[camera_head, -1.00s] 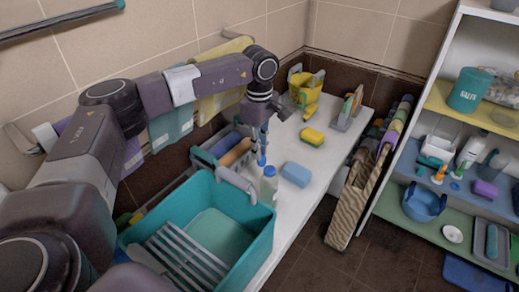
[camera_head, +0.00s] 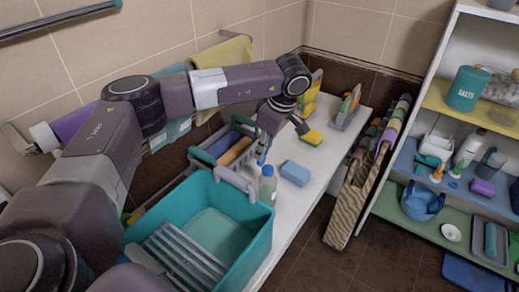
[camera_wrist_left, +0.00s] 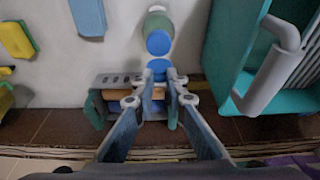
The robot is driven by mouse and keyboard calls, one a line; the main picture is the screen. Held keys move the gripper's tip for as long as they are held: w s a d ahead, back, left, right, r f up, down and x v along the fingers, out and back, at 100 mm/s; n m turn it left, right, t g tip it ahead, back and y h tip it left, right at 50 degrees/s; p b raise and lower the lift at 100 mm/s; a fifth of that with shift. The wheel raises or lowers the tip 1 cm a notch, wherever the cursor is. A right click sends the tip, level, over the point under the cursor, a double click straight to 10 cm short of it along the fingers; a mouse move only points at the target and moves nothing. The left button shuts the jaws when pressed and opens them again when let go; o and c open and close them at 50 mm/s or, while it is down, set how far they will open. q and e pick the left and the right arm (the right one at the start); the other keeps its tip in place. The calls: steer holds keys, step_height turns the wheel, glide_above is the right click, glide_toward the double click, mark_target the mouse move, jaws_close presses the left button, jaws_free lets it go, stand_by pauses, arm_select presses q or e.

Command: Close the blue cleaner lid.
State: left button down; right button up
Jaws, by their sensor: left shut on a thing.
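The cleaner bottle (camera_head: 267,190) stands on the white counter just right of the teal basin. Its body is pale with a blue top, which faces the camera in the left wrist view (camera_wrist_left: 158,42). A second blue disc, the flip lid (camera_wrist_left: 157,64), lies beside that top, apart from its face, so the lid is open. My left gripper (camera_head: 262,156) reaches down at a slant from the upper right. Its fingertips (camera_wrist_left: 160,76) are close together on the lid; the exact contact is partly hidden. My right gripper is not in view.
The teal basin (camera_head: 262,240) with a grey rack stands close in front of the bottle. A blue sponge (camera_head: 295,173) lies to the right, a yellow sponge (camera_head: 312,137) farther back. Counter right of the bottle is mostly clear.

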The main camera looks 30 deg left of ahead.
arm_select(q)
steer(key=shift+s+d+f+y+b, duration=0.1)
steer(key=shift+d+f+y+b, duration=0.2)
steer(key=shift+y, duration=0.35)
steer(key=shift+s+d+f+y+b, duration=0.1)
steer(key=shift+d+y+b, duration=0.15)
steer(key=shift+d+y, duration=0.3)
steer(key=shift+d+f+y+b, duration=0.15)
steer(key=shift+d+y+b, duration=0.1)
steer(key=shift+y, duration=0.45)
steer(key=c, duration=2.3)
jaws_free()
steer(key=o, duration=0.4)
steer(key=shift+w+a, duration=0.1)
steer(key=shift+w, duration=0.1)
steer(key=shift+r, duration=0.15)
steer(key=shift+r, duration=0.1)
steer(key=v, duration=1.1)
steer(key=shift+d+r, duration=0.25)
steer(key=shift+d, duration=0.1)
